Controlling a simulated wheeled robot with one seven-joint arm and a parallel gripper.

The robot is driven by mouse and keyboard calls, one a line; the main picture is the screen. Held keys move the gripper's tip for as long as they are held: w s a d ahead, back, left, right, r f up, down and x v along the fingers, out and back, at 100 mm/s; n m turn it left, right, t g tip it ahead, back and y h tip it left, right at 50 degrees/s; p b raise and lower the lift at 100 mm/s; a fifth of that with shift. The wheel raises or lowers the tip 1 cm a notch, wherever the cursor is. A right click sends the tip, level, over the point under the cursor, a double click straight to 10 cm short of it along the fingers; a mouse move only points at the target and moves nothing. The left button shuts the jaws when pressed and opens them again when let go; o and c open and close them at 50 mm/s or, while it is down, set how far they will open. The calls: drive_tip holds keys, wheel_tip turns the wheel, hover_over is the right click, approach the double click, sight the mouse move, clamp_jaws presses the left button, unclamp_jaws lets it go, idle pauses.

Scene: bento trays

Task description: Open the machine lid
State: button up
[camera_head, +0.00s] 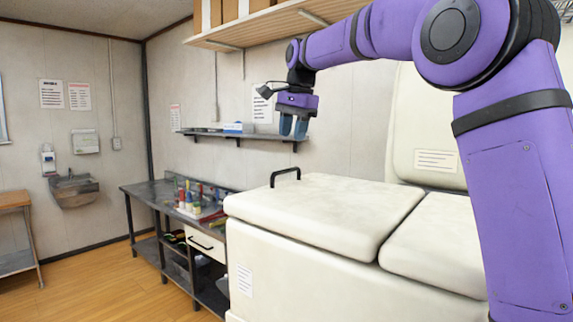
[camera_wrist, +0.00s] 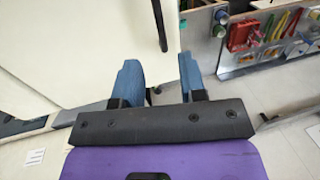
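The machine is a large cream-white cabinet (camera_head: 300,262) at the centre right of the head view. Its left lid (camera_head: 325,205) lies flat and closed on top. My gripper (camera_head: 294,128) hangs above and slightly right of the handle in the head view, pointing down. In the wrist view its two blue fingers (camera_wrist: 158,62) are apart with nothing between them, and the handle lies beyond the fingertips, apart from them.
A second cream panel (camera_head: 440,245) lies right of the lid. A dark workbench (camera_head: 150,190) with bottles and tools stands left of the machine. A wall shelf (camera_head: 240,135) is behind my gripper, and a wooden shelf (camera_head: 270,25) is above.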

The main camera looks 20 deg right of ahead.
sight(288, 170)
drive_tip(key=f, duration=0.3)
drive_tip(key=w+f, duration=0.1)
drive_tip(key=f, duration=0.2)
drive_tip(key=a+f, duration=0.1)
drive_tip(key=f, duration=0.2)
drive_tip(key=shift+w, duration=0.2)
clamp_jaws()
